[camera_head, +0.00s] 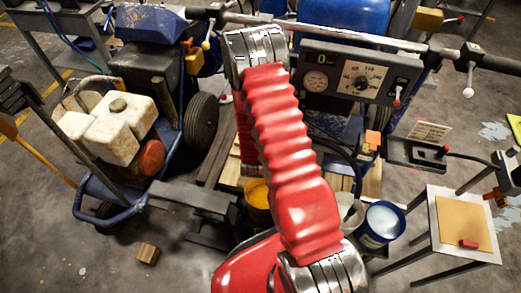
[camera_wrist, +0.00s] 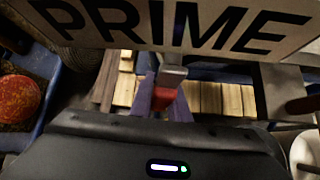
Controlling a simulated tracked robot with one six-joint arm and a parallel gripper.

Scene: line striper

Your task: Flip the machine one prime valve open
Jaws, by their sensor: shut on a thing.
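In the wrist view a pale plate (camera_wrist: 235,38) with large dark letters "PRIME" spans the top. Below it a short metal lever (camera_wrist: 171,77) with a red tip comes toward the camera. My gripper (camera_wrist: 163,100) has its two dark fingers on either side of the red tip and is shut on it. The lever's pivot and the valve body are hidden, so I cannot tell the valve's position. In the head view my red-sleeved arm covers the gripper and lever, in front of the machine with the dial panel (camera_head: 335,84).
A blue cart (camera_head: 140,183) with a stained white tank (camera_head: 118,130) stands at the left. A handlebar (camera_head: 350,35) crosses above the panel. A yellow bucket (camera_head: 257,193) and a blue paint bucket (camera_head: 381,222) stand near my arm. A small table (camera_head: 461,246) is at the right.

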